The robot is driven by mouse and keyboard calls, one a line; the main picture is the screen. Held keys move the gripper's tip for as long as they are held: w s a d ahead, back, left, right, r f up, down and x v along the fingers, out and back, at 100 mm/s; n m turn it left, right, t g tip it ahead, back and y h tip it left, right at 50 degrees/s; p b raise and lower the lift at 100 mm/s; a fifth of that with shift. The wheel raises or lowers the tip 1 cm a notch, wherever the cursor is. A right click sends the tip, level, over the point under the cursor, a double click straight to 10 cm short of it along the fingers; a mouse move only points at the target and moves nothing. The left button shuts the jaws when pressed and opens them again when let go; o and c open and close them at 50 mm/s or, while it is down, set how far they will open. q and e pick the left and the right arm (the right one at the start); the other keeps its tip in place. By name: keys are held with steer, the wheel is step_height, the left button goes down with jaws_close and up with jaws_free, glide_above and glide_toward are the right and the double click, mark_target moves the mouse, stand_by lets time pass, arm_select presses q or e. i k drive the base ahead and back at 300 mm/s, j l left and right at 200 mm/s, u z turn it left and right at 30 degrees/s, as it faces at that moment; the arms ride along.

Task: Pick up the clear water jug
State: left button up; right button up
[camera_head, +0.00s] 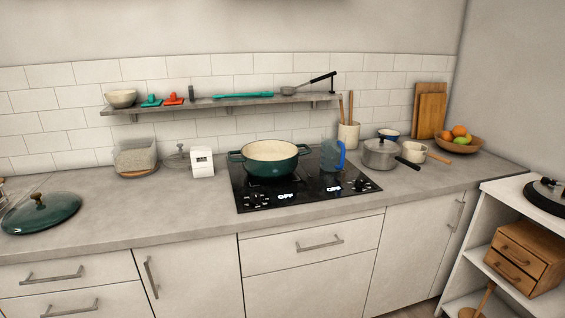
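A jug (328,154), see-through with a bluish tint and a blue handle on its right side, stands upright at the back right of the black cooktop (310,205). It appears to be the clear water jug. A teal pot (270,168) stands to its left on the cooktop, and a grey lidded pot (380,155) stands close to its right. I cannot tell whether the jug holds water. Neither of my grippers is in view.
A wall shelf (235,101) with utensils hangs above the counter (150,203). Behind the jug to the right stands a utensil holder (348,136). A saucepan (415,152), a fruit bowl (458,145) and cutting boards (430,113) are farther right.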

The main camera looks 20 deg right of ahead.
mark_target(333, 148)
steer(key=i+l, duration=0.15)
steer(key=l, duration=0.25)
steer(key=i+l+u, duration=0.15)
steer(key=l, duration=0.65)
steer(key=i+l+u, duration=0.15)
steer(key=l, duration=0.25)
steer(key=i+l, duration=0.1)
steer(key=l, duration=0.3)
steer(key=u, duration=0.05)
